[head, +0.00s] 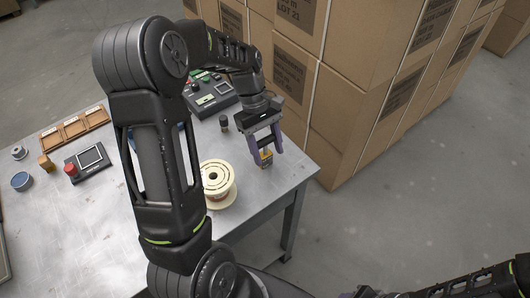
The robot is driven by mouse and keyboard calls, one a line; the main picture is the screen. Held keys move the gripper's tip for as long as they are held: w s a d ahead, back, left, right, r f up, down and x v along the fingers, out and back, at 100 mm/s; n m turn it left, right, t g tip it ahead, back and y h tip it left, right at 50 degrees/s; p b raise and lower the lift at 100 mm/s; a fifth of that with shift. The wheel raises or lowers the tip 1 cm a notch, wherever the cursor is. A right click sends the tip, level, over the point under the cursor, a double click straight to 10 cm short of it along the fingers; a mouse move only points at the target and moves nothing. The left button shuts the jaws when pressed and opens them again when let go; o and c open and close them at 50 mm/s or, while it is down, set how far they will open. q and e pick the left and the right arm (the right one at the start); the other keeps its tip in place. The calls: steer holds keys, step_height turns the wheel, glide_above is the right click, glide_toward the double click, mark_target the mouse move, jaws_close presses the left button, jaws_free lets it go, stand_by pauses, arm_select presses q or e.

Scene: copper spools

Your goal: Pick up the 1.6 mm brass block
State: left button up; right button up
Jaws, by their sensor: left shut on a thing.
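My left gripper (265,150), with purple fingers, points down near the table's right edge. It is shut on a small brass-yellow block (265,158) with a dark lower part, just right of the spool. Any size mark on the block is too small to read, and I cannot tell whether it touches the table. My right gripper is not in view; only arm links show at the lower right.
A cream spool (217,183) stands left of the held block. A small dark cylinder (224,124) and a control box (212,97) are behind. A wooden tray (74,128), a display box with red button (87,162) and a blue-topped round tin (21,181) lie left. Stacked cartons (345,95) rise behind right.

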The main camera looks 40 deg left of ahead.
mark_target(267, 156)
arm_select(q)
jaws_close()
stand_by(0.5)
step_height(267, 156, up, 10)
steer(key=b, duration=0.1)
stand_by(0.4)
stand_by(0.4)
